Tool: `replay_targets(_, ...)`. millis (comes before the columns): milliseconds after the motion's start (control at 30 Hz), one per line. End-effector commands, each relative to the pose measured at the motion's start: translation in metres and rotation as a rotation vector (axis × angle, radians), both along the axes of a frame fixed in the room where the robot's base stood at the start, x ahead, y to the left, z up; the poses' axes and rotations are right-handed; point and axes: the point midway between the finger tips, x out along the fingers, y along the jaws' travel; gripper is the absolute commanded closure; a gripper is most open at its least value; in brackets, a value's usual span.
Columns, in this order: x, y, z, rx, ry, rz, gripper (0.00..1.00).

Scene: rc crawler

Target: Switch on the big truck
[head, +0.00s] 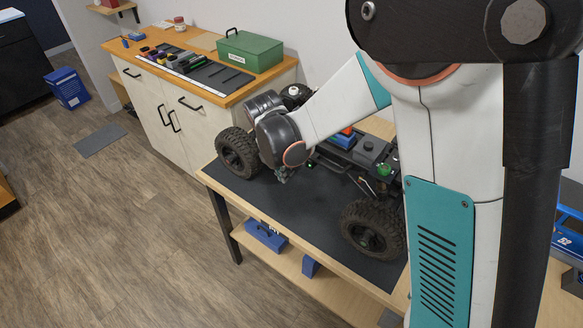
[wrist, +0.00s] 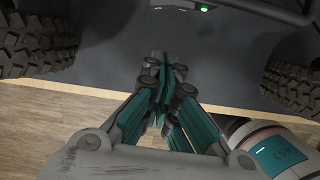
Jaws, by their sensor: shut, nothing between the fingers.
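The big truck (head: 371,152) stands on the dark mat of the workbench in the head view, with large knobbly tyres and an open chassis. My arm covers part of it. My gripper (head: 281,176) is at the truck's near side, between the front and rear wheels. In the wrist view my gripper (wrist: 168,72) is shut and empty, its teal fingers together over the mat. A small green light (wrist: 204,9) glows on a grey part of the truck at the top of that view. Tyres of the truck (wrist: 35,40) show at both sides. I cannot make out a switch.
The workbench mat (head: 290,215) has free room in front of the truck. A shelf below holds blue boxes (head: 266,236). A wooden-topped cabinet with a green toolbox (head: 249,51) stands behind.

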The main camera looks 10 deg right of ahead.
Motion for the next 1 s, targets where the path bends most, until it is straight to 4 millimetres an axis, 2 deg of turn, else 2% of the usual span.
replay_targets(100, -0.007, 0.005, 0.029, 0.000, 0.000, 0.002, 1.00)
replay_targets(200, -0.011, 0.008, 0.051, 0.000, 0.000, 0.001, 1.00)
replay_targets(400, -0.017, 0.013, 0.082, -0.001, 0.001, 0.001, 1.00)
replay_targets(600, -0.020, 0.015, 0.096, -0.001, 0.001, 0.001, 1.00)
replay_targets(1000, -0.021, 0.015, 0.097, -0.001, 0.001, 0.000, 1.00)
